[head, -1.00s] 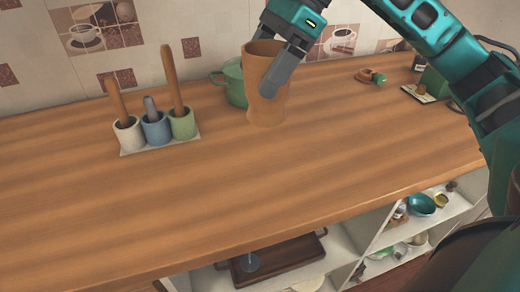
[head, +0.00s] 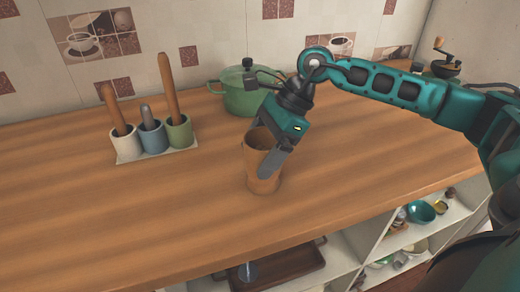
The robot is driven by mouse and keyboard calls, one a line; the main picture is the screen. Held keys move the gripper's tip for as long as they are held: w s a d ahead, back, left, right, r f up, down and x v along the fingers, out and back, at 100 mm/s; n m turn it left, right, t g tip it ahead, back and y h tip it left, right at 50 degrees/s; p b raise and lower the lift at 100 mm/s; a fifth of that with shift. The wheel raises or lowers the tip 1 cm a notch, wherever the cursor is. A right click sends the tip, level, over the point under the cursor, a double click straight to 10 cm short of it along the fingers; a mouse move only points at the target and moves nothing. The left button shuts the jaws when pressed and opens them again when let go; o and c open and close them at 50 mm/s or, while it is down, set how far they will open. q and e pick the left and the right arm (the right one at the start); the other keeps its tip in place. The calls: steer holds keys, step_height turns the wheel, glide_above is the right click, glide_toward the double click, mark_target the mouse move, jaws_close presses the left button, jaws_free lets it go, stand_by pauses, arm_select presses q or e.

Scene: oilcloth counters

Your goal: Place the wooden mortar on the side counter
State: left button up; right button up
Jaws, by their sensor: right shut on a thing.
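The wooden mortar (head: 258,172) is a tall brown cup, upright at the middle of the wooden counter (head: 90,215). My right gripper (head: 270,158) reaches down from above right and is shut on the mortar's wall, with one grey finger outside it on the right. The other finger is hidden, probably inside the cup. The mortar's base is at or very near the counter top; I cannot tell whether it touches. My left gripper is not in view.
A green lidded pot (head: 243,97) stands behind the mortar. A rack of three cups (head: 150,140) with pestles is at left. A coffee grinder (head: 445,62) stands at the far right. Shelves with bowls (head: 420,211) and a tray (head: 280,262) are below the counter edge. The front left counter is clear.

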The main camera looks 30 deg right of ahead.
steer(key=shift+f, duration=0.1)
steer(key=o, duration=1.4)
steer(key=shift+r, duration=0.25)
steer(key=v, duration=1.2)
steer(key=shift+f, duration=0.1)
